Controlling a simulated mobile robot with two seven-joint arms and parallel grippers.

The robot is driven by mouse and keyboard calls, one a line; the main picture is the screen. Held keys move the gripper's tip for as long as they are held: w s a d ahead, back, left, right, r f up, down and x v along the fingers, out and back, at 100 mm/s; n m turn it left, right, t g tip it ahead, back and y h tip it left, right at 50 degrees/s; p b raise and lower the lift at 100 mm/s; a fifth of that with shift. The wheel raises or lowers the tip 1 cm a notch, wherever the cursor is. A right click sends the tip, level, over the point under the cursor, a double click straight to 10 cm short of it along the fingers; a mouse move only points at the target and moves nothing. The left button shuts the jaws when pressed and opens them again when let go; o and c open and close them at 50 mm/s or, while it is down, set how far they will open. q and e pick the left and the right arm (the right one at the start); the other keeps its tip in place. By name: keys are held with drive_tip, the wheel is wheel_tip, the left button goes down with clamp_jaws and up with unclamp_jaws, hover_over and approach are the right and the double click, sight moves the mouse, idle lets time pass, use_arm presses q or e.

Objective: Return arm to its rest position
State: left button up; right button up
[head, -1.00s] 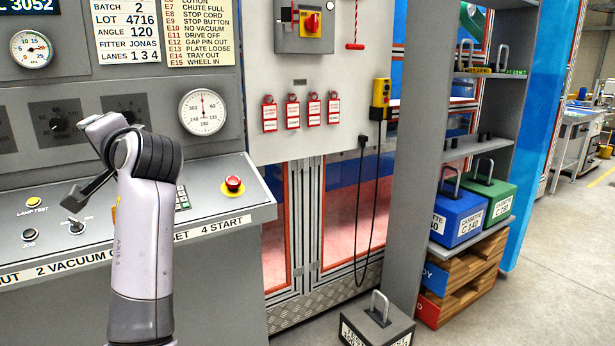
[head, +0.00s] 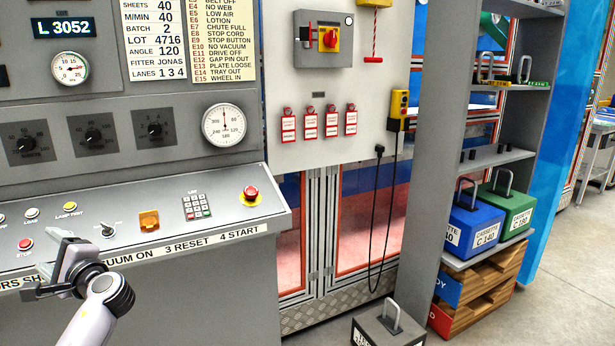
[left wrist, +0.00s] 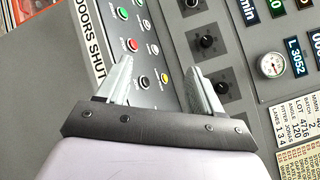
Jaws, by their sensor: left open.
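My left gripper (head: 62,265) is at the lower left of the head view, in front of the console's front edge. In the left wrist view its two fingers (left wrist: 160,80) stand apart with nothing between them, so it is open and empty. Behind them lies the sloping console panel (head: 110,215) with its buttons and knobs. I cannot tell from the head view how far the fingers are from the console. My right gripper is not in view.
The console carries a red stop button (head: 250,194) and a keypad (head: 197,206). A yellow pendant (head: 398,108) hangs to the right. A shelf holds a blue cassette (head: 474,226) and a green cassette (head: 508,212). A grey block with a handle (head: 390,330) stands on the floor.

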use_arm(q)
drive_tip(key=w+d+f+n+t+h, duration=0.2)
drive_tip(key=w+d+f+t+h, duration=0.3)
drive_tip(key=w+d+t+h, duration=0.3)
drive_tip(key=w+d+r+n+t+h, duration=0.25)
drive_tip(key=w+d+n+h, duration=0.2)
drive_tip(key=d+h, duration=0.4)
drive_tip(key=s+d+f+g+h, duration=0.1)
drive_tip(key=s+d+f+g, duration=0.1)
drive_tip(key=s+d+f, duration=0.5)
drive_tip(key=s+d+f+g+h, duration=0.1)
drive_tip(key=s+d+f, duration=0.1)
drive_tip(key=s+f, duration=0.9)
drive_tip(key=s+d+f+g, duration=0.1)
drive_tip(key=s+d+f, duration=0.1)
drive_tip(key=s, duration=0.4)
drive_tip(key=s+d+f+g+h, duration=0.1)
drive_tip(key=s+d+f, duration=0.2)
drive_tip(key=s+f, duration=0.2)
drive_tip(key=s+d+f+n+g, duration=0.1)
drive_tip(key=s+f, duration=0.3)
drive_tip(key=s, duration=0.5)
drive_tip(key=shift+s+d+f+g+h, duration=0.2)
drive_tip(key=shift+d+g+h, duration=0.2)
drive_tip(key=shift+d, duration=0.45)
